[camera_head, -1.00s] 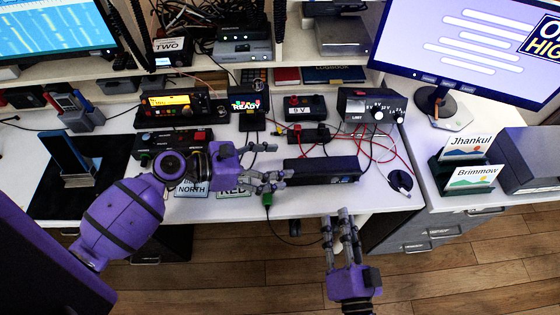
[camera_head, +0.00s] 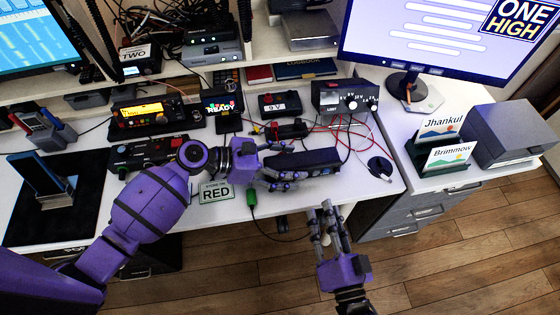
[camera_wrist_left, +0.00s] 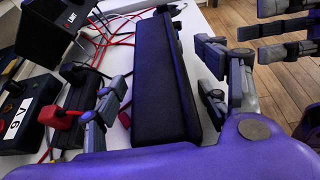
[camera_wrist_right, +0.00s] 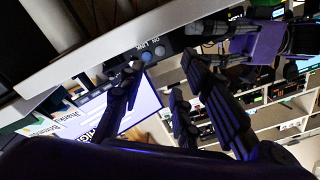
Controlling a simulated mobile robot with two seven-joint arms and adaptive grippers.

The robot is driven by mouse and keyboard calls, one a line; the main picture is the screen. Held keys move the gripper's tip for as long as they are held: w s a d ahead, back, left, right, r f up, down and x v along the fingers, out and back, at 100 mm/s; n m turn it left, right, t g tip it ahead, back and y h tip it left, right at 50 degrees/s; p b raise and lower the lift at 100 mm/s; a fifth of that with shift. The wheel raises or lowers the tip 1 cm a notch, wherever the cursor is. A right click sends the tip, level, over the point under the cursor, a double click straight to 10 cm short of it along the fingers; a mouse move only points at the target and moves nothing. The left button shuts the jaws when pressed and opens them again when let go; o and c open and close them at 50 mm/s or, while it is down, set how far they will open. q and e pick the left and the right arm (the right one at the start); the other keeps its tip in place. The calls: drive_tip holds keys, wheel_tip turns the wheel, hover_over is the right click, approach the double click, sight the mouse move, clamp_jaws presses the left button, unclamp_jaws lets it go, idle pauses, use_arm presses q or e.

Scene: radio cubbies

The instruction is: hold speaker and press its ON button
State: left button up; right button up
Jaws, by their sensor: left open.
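The speaker, a long black box (camera_head: 318,160), lies on the white desk near its front edge. It also fills the middle of the left wrist view (camera_wrist_left: 160,75). My left gripper (camera_head: 279,168) is open around the speaker's left part, a finger on each long side. I cannot tell whether the fingers touch it. In the right wrist view, a dark panel with small round buttons (camera_wrist_right: 129,64), one labelled ON, shows beyond the fingers; it appears to be the speaker's front. My right gripper (camera_head: 323,222) is open and empty, in front of the desk edge and below the speaker.
Red cables (camera_head: 345,125) and a black meter box (camera_head: 346,97) lie behind the speaker. Drawers (camera_head: 415,218) stand at right. The floor in front is clear.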

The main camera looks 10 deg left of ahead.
use_arm(q)
drive_tip(key=shift+c, duration=0.5)
drive_tip(key=c, duration=1.4)
drive_tip(key=shift+c, duration=0.7)
use_arm(e)
drive_tip(key=shift+c, duration=0.7)
clamp_jaws()
drive_tip(key=shift+a, duration=0.1)
